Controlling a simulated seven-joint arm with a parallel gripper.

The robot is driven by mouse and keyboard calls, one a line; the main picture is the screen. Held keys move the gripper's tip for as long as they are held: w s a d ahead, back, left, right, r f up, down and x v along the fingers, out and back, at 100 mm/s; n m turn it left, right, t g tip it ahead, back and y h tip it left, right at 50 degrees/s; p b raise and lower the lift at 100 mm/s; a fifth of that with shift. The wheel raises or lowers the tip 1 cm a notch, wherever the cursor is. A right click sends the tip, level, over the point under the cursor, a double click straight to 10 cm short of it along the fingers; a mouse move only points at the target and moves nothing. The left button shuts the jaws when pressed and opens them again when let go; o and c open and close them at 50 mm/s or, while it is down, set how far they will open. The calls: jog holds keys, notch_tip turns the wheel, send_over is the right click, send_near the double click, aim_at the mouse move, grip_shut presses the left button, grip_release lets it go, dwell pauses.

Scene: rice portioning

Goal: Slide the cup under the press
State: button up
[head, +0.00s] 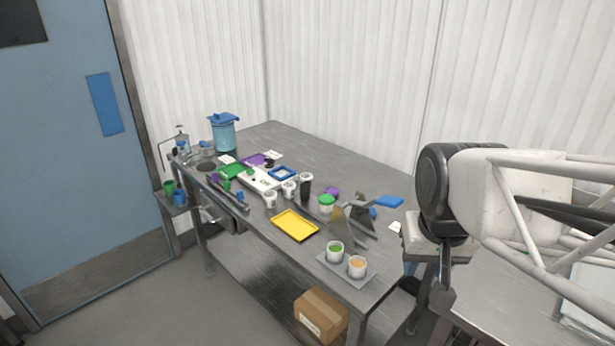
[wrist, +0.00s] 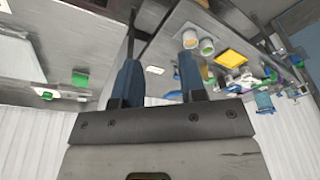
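Two white cups, one with green contents (head: 335,252) and one with orange contents (head: 357,268), stand on a small grey tray (head: 338,273) at the table's near end. Several other white cups (head: 270,199) stand mid-table. A dark metal device with a blue handle (head: 388,202) at the right edge may be the press; I cannot tell for sure. My gripper (wrist: 160,78) shows in the wrist view with its two blue fingers apart and nothing between them. It appears away from the table's objects, with the tray cups (wrist: 206,45) beyond its right finger.
A yellow tray (head: 295,225) lies by the table's front edge. A green-topped white tub (head: 326,205) stands near the blue-handled device. A blue container (head: 223,133) stands at the far end. A cardboard box (head: 321,315) is on the lower shelf.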

jog(key=w+a+r+m, duration=0.1)
jog(key=w+a, duration=0.1)
jog(key=w, duration=0.6)
jog(key=w+a+r+m, duration=0.1)
jog(key=w+r, duration=0.1)
jog(key=w, duration=0.6)
jog(key=m+g, duration=0.2)
jog(key=m, duration=0.4)
send_over(305, 182)
notch_tip(305, 182, down, 19)
jog(key=shift+w+r, duration=0.1)
jog(key=shift+r, duration=0.1)
jog(key=shift+f, duration=3.9)
